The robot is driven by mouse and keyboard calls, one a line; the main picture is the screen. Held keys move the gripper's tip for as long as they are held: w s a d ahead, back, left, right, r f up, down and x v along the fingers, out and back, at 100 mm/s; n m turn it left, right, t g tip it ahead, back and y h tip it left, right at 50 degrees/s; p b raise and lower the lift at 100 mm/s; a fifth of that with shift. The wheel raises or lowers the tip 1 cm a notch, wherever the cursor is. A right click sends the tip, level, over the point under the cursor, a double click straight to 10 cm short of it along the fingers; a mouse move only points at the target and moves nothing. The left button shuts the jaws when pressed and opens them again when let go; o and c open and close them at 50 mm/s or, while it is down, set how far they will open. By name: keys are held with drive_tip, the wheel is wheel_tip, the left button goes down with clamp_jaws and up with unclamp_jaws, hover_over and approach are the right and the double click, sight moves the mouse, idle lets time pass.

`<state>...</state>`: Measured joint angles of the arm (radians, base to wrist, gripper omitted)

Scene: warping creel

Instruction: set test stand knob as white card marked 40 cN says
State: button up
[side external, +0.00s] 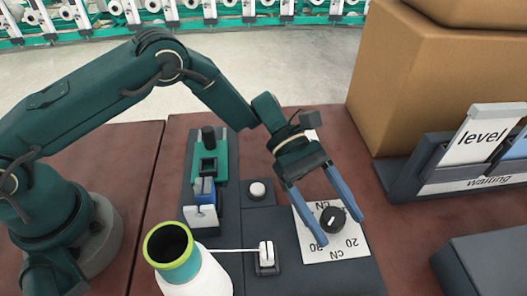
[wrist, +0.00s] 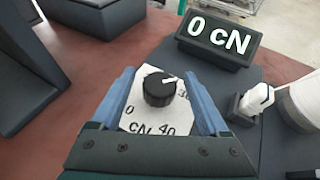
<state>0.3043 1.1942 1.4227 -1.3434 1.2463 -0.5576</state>
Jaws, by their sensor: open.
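The black round knob (side external: 333,220) sits on a white dial plate (side external: 307,212) on the dark test stand (side external: 228,245). In the wrist view the knob (wrist: 158,92) has a white pointer line aimed to the upper right, towards a partly hidden "30". A "0" and a "40" show below it. My gripper (side external: 341,231) is open, its blue fingers on either side of the knob; in the wrist view gaps show on both sides (wrist: 162,78). The display (wrist: 217,38) reads "0 cN". I cannot read a card marked 40 cN in either view.
A white yarn cone with a green rim (side external: 172,248) stands at the front, its thread running to a white guide (side external: 266,254). A small white card (side external: 201,216) stands left of the dial. A rack labelled "waiting" (side external: 455,183) holds a "level" card; cardboard boxes (side external: 440,80) stand behind.

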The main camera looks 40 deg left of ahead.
sight(332, 213)
clamp_jaws()
drive_tip(key=shift+d+m+g, duration=0.1)
drive_tip(key=shift+m+g, duration=0.3)
drive_tip(key=shift+g, duration=0.1)
drive_tip(key=shift+m+g, duration=0.4)
unclamp_jaws()
drive_tip(key=shift+v, duration=2.65)
